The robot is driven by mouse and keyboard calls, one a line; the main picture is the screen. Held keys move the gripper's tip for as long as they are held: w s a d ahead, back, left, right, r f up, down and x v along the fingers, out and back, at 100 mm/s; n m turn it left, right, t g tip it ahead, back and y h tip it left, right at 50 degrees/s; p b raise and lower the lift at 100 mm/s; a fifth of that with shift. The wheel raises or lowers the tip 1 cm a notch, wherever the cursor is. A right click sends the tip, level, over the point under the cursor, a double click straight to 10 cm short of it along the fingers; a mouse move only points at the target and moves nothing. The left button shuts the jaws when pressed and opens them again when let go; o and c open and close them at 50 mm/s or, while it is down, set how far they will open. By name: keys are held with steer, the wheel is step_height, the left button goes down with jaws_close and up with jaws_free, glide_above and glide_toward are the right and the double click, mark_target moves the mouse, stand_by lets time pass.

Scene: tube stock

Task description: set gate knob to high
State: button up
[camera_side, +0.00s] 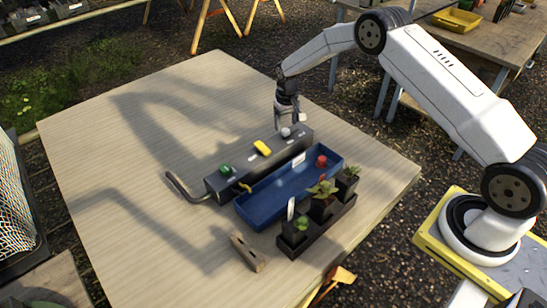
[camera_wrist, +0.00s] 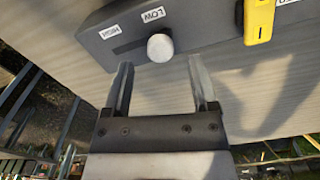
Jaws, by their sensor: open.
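The gate knob (camera_wrist: 160,47) is a round white knob on a dark grey box (camera_wrist: 100,48). A slot runs left from it in the wrist view. The LOW label (camera_wrist: 153,14) is beside the knob's end of the slot; the HIGH label (camera_wrist: 110,31) is by the other end. In the side view the white knob (camera_side: 286,132) is near the box's far right end. My gripper (camera_wrist: 159,66) is open and empty, with its fingertips just short of the knob, one to either side. In the side view my gripper (camera_side: 289,117) hangs over that end of the box.
A yellow part (camera_side: 262,148) and a green part (camera_side: 226,169) are on the box. A blue tray (camera_side: 262,217) with a red item (camera_side: 321,161) lies in front. Potted plants stand in a black holder (camera_side: 318,228). A wooden block (camera_side: 248,252) lies nearby. The table's left is clear.

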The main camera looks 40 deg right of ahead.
mark_target(286, 133)
steer(key=shift+f, duration=1.35)
jaws_close()
stand_by(0.5)
